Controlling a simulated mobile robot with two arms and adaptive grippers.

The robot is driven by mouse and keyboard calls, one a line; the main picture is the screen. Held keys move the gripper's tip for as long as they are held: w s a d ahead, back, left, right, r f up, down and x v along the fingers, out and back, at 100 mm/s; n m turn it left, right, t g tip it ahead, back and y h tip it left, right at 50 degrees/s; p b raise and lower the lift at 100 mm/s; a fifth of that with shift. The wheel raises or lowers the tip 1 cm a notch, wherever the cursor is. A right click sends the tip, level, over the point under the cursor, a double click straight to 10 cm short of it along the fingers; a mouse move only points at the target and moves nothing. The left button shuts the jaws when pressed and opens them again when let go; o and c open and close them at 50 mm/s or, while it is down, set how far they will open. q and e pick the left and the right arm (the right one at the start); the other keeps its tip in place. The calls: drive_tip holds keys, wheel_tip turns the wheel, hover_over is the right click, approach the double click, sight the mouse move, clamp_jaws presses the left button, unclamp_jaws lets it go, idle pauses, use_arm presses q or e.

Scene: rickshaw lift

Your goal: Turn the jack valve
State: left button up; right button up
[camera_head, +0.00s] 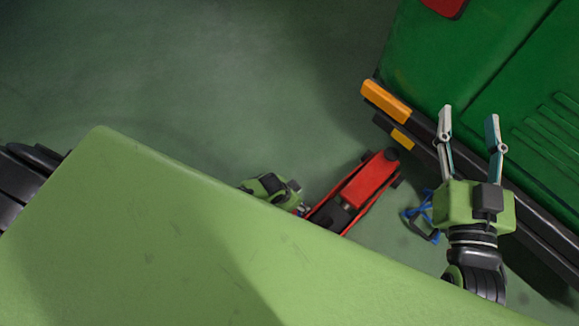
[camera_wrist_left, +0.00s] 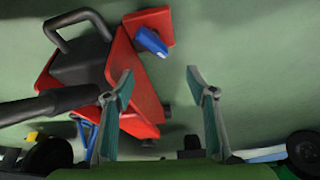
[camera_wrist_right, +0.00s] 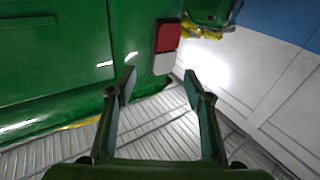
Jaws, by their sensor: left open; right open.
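The red floor jack (camera_head: 369,181) lies on the floor in the middle of the head view, its rear part hidden by my own green body. In the left wrist view the jack (camera_wrist_left: 141,92) shows close up at the left, with a blue block-like part (camera_wrist_left: 151,41) on it that may be the valve. My left gripper (camera_wrist_left: 160,73) is open and empty there; its left finger overlaps the jack in the picture, and contact cannot be told. In the head view it is mostly hidden beside the jack. My right gripper (camera_head: 468,115) is open and empty in front of the green vehicle.
The green vehicle (camera_head: 473,62) with an orange lamp (camera_head: 386,101) and dark bumper fills the upper right. A blue frame-like object (camera_head: 418,210) stands right of the jack. The right wrist view shows a red and white tail lamp (camera_wrist_right: 167,42). Floor at upper left is clear.

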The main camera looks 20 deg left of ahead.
drive_tip(key=shift+s+d+f+g+h+p, duration=0.95)
drive_tip(key=shift+s+f+g, duration=1.15)
drive_tip(key=shift+f, duration=2)
drive_tip(key=shift+s+d+f+g+h+p, duration=0.65)
drive_tip(key=shift+s+d+f+g, duration=0.7)
drive_tip(key=shift+f+g, duration=1.95)
use_arm(q)
drive_tip(key=p+v, duration=0.5)
drive_tip(key=v, duration=0.3)
drive_tip(key=shift+w+a, duration=0.15)
use_arm(e)
drive_tip(key=s+d+f+g+h, duration=0.1)
drive_tip(key=s+d+f+g, duration=0.2)
drive_tip(key=s+f, duration=0.4)
drive_tip(key=shift+s+f+m+g, duration=0.15)
drive_tip(key=shift+s+m+g, duration=0.4)
drive_tip(key=shift+s, duration=1.55)
